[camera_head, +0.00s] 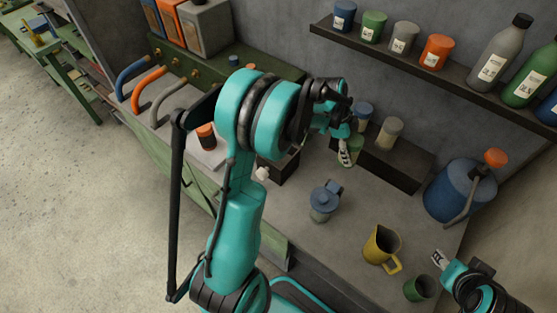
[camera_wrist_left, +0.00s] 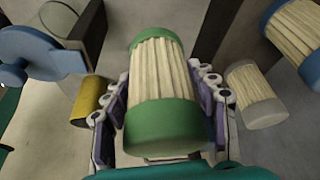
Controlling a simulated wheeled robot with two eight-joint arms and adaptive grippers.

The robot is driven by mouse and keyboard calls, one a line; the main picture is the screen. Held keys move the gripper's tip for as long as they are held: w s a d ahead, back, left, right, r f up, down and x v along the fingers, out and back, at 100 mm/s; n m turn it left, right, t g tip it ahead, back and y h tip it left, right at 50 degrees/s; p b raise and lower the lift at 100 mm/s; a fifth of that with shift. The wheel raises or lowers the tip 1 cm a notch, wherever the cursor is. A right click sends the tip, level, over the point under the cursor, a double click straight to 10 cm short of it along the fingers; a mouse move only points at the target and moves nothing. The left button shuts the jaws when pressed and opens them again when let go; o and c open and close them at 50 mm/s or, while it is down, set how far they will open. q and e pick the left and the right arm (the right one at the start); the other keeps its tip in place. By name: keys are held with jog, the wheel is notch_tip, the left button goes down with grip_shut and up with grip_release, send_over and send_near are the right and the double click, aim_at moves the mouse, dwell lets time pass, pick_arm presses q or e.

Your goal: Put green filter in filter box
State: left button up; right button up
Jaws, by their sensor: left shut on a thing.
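The green filter, a pleated cream cylinder with green end caps, shows large in the left wrist view (camera_wrist_left: 163,70) and partly in the head view (camera_head: 357,146). My left gripper (camera_head: 345,150) is shut around its sides, with a jointed finger on each side in the left wrist view (camera_wrist_left: 160,105). A long dark box (camera_head: 400,170) stands just right of it against the wall; I cannot tell whether this is the filter box. A smaller dark box (camera_head: 280,168) is partly hidden by my left arm. My right gripper (camera_head: 440,259) is near the bench's right end, its opening unclear.
A blue filter (camera_head: 362,112) and a grey filter (camera_head: 389,132) stand by the long dark box. A shelf (camera_head: 430,75) with cans and bottles runs above.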

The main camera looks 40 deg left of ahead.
pick_arm(q)
jog(key=s+a+r+n+t, duration=0.15)
jog(key=s+a, duration=0.25)
jog(key=a, duration=0.5)
jog(key=s+a+n, duration=0.3)
jog(key=s+a, duration=0.1)
jog(key=a, duration=0.6)
jog(key=shift+n+y, duration=0.45)
jog(key=shift+y, duration=0.05)
jog(key=a+f+b, duration=0.1)
jog(key=f, duration=0.1)
jog(key=s+a+f+b, duration=0.1)
jog(key=f, duration=0.1)
jog(key=a+f+b, duration=0.1)
jog(key=f, duration=0.2)
jog(key=shift+s, duration=0.3)
notch_tip(320, 180, down, 4)
jog(key=shift+r+b, duration=0.15)
jog(key=shift+b, duration=0.4)
jog(key=shift+f, duration=0.2)
pick_arm(e)
jog(key=f, duration=0.2)
jog(key=d+f, duration=0.1)
jog(key=shift+w+f, duration=0.35)
jog(key=shift+w, duration=0.05)
jog(key=shift+f, duration=0.1)
